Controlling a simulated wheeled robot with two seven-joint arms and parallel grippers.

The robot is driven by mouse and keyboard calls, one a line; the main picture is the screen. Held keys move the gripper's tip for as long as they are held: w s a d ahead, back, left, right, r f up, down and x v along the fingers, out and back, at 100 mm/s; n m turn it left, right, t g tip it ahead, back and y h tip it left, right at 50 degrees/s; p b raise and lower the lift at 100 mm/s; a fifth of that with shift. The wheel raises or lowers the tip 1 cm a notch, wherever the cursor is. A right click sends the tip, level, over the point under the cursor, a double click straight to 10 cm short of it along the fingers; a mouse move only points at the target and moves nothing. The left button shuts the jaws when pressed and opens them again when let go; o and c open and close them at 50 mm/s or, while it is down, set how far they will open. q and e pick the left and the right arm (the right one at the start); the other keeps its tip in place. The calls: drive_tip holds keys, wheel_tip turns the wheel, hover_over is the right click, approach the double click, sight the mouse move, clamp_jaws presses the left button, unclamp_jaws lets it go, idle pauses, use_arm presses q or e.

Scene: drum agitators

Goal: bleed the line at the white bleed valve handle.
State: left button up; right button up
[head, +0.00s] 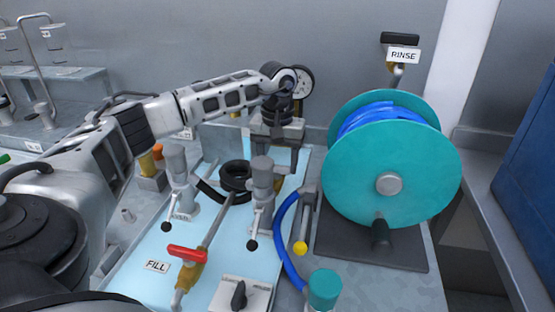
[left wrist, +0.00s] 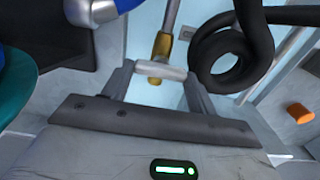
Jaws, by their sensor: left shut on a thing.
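The white bleed valve handle (left wrist: 160,70) shows in the left wrist view as a short pale bar at the end of a brass valve body (left wrist: 162,45). My left gripper (left wrist: 160,76) is shut on it, with one finger at each end of the bar. My right gripper is in neither view.
A teal reel (head: 365,165) with blue hose stands right of the gripper. A black hose coil (head: 236,184) lies close by and also shows in the wrist view (left wrist: 207,68). A red-handled valve (head: 187,252), a FILL label (head: 157,266) and a black knob (head: 239,295) are nearer.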

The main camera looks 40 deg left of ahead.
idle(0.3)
use_arm(q)
drive_tip(key=o, duration=1)
wheel_tip(320, 180, up, 16)
drive_tip(key=shift+p, duration=0.3)
